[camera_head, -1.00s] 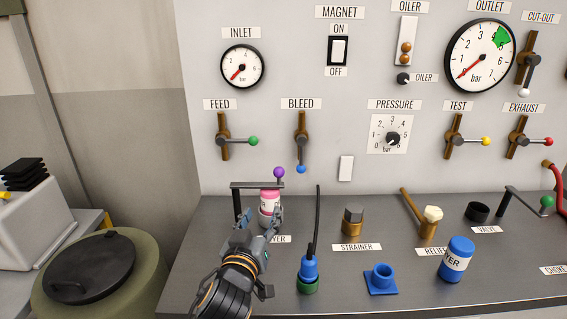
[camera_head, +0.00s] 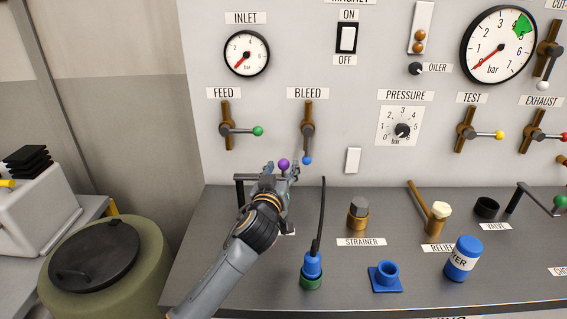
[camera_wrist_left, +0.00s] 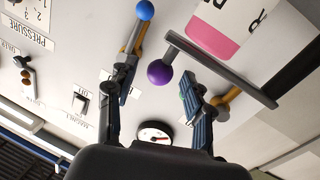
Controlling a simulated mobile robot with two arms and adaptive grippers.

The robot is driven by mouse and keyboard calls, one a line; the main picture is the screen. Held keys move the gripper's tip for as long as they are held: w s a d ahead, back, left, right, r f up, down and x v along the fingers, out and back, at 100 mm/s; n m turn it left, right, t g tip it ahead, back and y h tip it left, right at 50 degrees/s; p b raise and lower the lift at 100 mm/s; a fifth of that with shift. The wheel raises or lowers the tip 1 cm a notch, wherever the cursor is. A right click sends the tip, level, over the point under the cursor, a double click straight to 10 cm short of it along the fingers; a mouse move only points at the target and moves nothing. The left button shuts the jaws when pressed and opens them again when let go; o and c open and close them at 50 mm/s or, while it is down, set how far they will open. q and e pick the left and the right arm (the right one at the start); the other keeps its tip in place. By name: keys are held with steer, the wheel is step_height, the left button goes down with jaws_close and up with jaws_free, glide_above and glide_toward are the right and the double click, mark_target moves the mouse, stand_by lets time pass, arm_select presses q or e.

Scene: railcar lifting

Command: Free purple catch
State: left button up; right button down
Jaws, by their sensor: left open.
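The purple catch knob (camera_head: 284,164) sits at the end of a dark bar (camera_head: 252,177) over the bench, in front of the panel. In the left wrist view the purple ball (camera_wrist_left: 160,73) shows between my fingers, with the dark bar (camera_wrist_left: 222,70) running right from it. A white and pink canister (camera_wrist_left: 212,42) shows beyond the bar; in the head view my gripper and arm hide it. My left gripper (camera_head: 282,168) is open, one finger either side of the knob. I cannot tell whether a finger touches it. My right gripper is not in view.
The bleed lever (camera_head: 307,132) with its blue knob hangs just above and right of my gripper. The feed lever (camera_head: 235,130) is up left. A blue plug with a black cable (camera_head: 312,265) stands right of my arm. A strainer (camera_head: 358,214) and blue canister (camera_head: 463,258) stand farther right.

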arm_select(q)
steer(key=shift+w+d, duration=0.2)
steer(key=shift+w, duration=0.9)
jaws_close()
